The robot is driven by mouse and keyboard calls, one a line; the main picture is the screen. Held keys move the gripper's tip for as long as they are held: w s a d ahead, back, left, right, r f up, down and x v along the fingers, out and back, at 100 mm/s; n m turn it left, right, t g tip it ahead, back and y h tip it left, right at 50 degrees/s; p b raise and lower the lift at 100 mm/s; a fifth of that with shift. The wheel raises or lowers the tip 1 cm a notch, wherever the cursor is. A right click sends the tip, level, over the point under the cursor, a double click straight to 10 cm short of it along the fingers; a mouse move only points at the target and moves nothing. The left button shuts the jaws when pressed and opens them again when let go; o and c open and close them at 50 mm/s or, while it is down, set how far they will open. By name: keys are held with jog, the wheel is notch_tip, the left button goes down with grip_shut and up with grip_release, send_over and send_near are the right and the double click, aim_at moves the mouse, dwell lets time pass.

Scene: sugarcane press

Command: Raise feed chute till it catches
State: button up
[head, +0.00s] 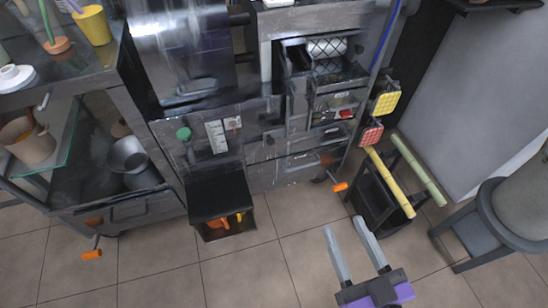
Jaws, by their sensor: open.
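The press (265,145) is a worn grey metal machine at the upper middle of the head view. Its opening holds a mesh-patterned roller (327,47). A dark sloping plate (343,76) lies just below the roller; it may be the feed chute, but I cannot tell for sure. No catch can be made out. My gripper (343,224) is at the bottom, right of centre, over the floor. Its two long grey fingers are apart, with nothing between them. It is well short of the press and touches nothing.
A yellow cane (390,183) and a green cane (418,170) lean in a black stand (375,200) right of the press. A stool (480,222) stands at the right. A cart (120,212) is at the left, a black bin (222,195) below the press.

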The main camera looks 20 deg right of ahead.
jog(key=w+a+f+t+b, duration=0.1)
jog(key=w+a+f+b, duration=0.1)
jog(key=w+f+b, duration=0.9)
jog(key=n+b, duration=0.1)
jog(key=b, duration=0.3)
send_near(271, 143)
notch_tip(271, 143, up, 4)
jog(key=shift+m+g, duration=0.3)
jog(key=shift+g, duration=0.2)
jog(key=shift+w+d+f+b, duration=0.1)
jog(key=shift+w+f+b, duration=0.3)
jog(key=shift+w, duration=0.95)
jog(key=shift+w+f+b, duration=0.1)
jog(key=shift+w+f, duration=0.55)
jog(key=shift+w, duration=0.7)
jog(key=shift+w+d+f+b, duration=0.15)
jog(key=shift+w+f, duration=0.35)
jog(key=shift+w, duration=0.9)
jog(key=shift+a, duration=0.1)
grip_shut()
